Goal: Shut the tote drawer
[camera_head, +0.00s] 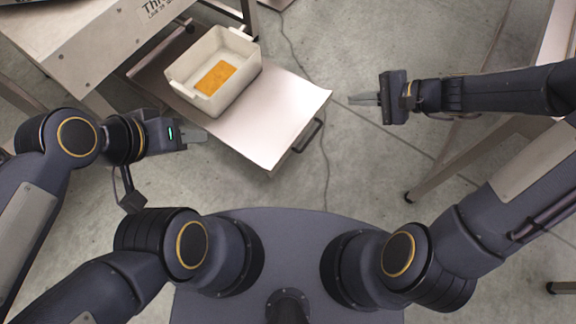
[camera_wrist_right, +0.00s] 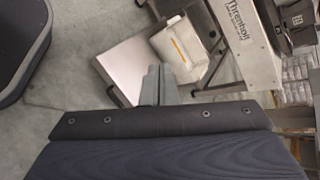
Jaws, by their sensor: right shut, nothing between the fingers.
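The tote drawer (camera_head: 288,112) is a flat pale tray pulled out from under a metal machine, with a dark bar handle (camera_head: 309,136) on its front edge. A white tote (camera_head: 246,88) sits on it, with an orange-yellow patch (camera_head: 215,78) inside. My left gripper (camera_head: 205,136) is just left of the tray's near edge; its fingers look close together, but I cannot tell if they are shut. My right gripper (camera_head: 351,99) is shut and empty, to the right of the drawer's front corner and apart from it. In the right wrist view the drawer (camera_wrist_right: 128,65) and tote (camera_wrist_right: 177,48) show beyond the shut fingers (camera_wrist_right: 158,84).
The machine (camera_head: 95,45) with lettering on its side stands at the upper left, above the drawer's inner end. A table with a metal leg (camera_head: 432,172) is on the right. A thin cable (camera_head: 325,165) lies on the floor. The concrete floor before the drawer is mostly clear.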

